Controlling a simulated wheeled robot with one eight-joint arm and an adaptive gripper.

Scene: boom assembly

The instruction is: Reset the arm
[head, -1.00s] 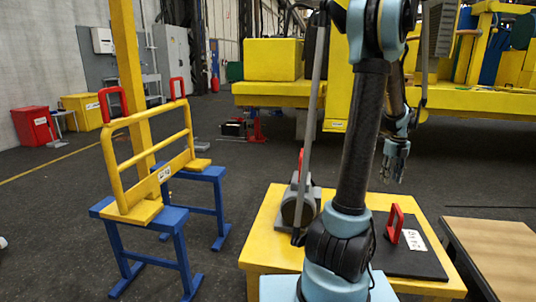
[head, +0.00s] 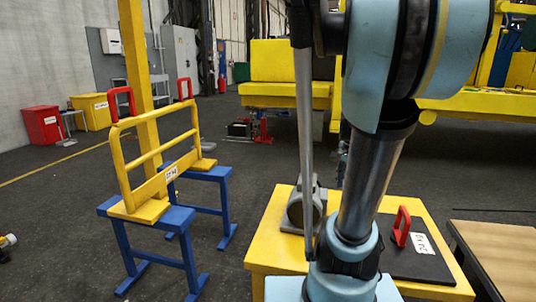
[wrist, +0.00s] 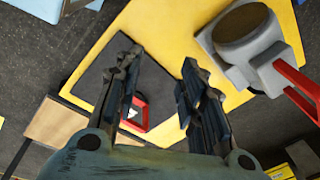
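My arm (head: 375,190) stands folded close to the head camera and covers the middle right of that view. My gripper (wrist: 160,65) shows only in the wrist view. Its two dark fingers are apart with nothing between them, high above the yellow table (wrist: 150,28). In the head view the gripper is out of sight.
The yellow table (head: 262,258) holds a grey round part (head: 297,208) and a black plate (head: 425,262) with a red handle (head: 401,226). A wood-topped table (head: 500,250) stands right. A yellow guard frame (head: 160,150) rests on blue trestles (head: 175,225) at left; floor between is clear.

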